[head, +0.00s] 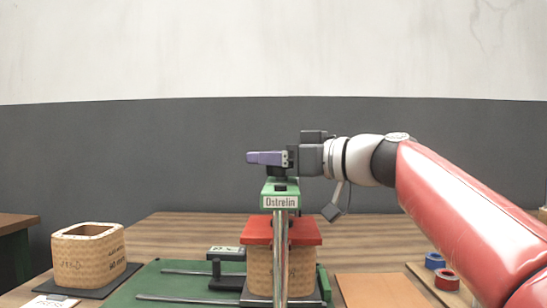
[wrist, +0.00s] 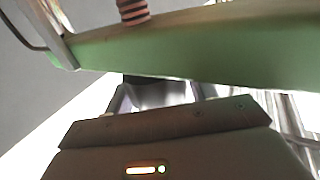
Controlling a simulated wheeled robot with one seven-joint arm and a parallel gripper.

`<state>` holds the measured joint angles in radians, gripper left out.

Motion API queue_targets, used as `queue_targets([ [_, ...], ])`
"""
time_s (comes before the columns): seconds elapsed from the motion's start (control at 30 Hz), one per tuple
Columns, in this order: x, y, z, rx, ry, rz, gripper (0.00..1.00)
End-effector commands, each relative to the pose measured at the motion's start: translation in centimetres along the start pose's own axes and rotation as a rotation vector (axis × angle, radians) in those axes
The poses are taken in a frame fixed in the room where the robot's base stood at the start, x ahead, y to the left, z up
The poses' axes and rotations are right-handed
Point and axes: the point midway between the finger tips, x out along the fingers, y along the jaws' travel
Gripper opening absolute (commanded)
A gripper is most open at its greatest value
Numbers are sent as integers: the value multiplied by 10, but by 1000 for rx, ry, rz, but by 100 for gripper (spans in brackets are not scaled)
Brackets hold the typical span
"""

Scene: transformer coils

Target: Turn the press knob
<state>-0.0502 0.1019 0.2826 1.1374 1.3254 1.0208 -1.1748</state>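The press stands at the table's front centre, with a green head (head: 281,202) marked "Ostrelin", a bright metal post and a red plate (head: 256,229) over a tan coil (head: 262,268). A small dark part (head: 280,187) shows on the green head; I cannot tell if it is the knob. My gripper (head: 250,157) is level, its purple fingers pointing left just above the head in the picture. In the wrist view a green bar (wrist: 200,48) crosses above the gripper body and covers the fingertips; a ridged reddish-brown piece (wrist: 133,11) rises behind it. Finger opening is unclear.
A second coil (head: 89,254) stands on a dark plate at left. Blue (head: 434,261) and red (head: 447,280) rolls and a brown sheet (head: 380,291) lie at right.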

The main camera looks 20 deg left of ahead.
Motion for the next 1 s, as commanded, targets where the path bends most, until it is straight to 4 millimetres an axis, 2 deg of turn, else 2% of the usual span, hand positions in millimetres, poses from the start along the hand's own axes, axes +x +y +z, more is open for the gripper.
queue_targets([
  [0.03,0,0,0,0,0,0,49],
  [0.23,0,0,0,0,0,0,24],
  [0.43,0,0,5,-2,0,79,24],
  [0.6,0,2,2,-1,0,177,24],
  [0.9,-1,3,0,2,-1,189,24],
  [0.93,-1,3,0,2,-1,189,49],
  [1.0,-1,3,0,1,-1,189,58],
])
